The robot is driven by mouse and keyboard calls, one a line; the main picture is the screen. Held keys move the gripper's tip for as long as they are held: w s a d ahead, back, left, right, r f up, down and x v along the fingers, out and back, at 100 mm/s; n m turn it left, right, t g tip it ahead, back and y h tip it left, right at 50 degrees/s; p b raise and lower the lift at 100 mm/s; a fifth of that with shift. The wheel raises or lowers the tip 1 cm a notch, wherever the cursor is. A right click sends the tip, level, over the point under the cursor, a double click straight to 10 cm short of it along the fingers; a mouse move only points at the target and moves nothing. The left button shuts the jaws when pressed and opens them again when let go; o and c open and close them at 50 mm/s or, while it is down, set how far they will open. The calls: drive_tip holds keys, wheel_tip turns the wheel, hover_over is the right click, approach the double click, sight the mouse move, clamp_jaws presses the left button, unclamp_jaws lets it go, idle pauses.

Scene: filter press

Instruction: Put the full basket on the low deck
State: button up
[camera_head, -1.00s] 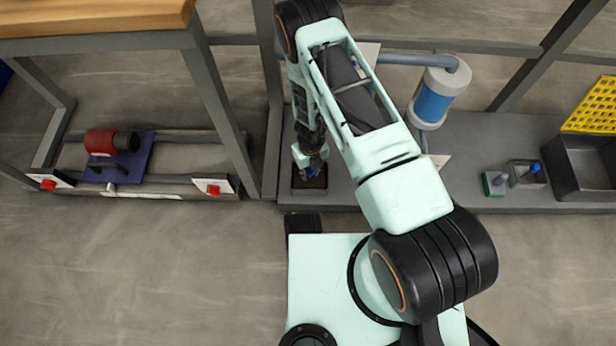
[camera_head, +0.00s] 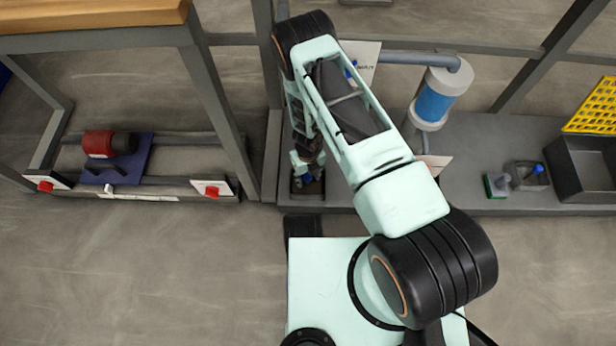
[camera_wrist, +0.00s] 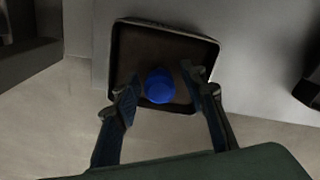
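A dark square basket (camera_wrist: 190,46) filled with brown material shows in the wrist view, with a round blue knob (camera_wrist: 159,86) over its near middle. My gripper (camera_wrist: 161,76) is open, one finger on each side of the knob; I cannot tell whether either finger touches it. In the head view the basket (camera_head: 312,194) sits at the left end of a low grey deck (camera_head: 460,150), partly hidden by my gripper (camera_head: 306,166) just above it.
A blue-banded cylinder (camera_head: 434,100) rises at the back. A red motor (camera_head: 108,143) sits on rails at left.

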wheel_tip(320, 180, up, 12)
drive_tip(key=p, duration=0.4)
drive_tip(key=shift+r+p, duration=0.15)
drive_tip(key=shift+p, duration=0.15)
idle(0.4)
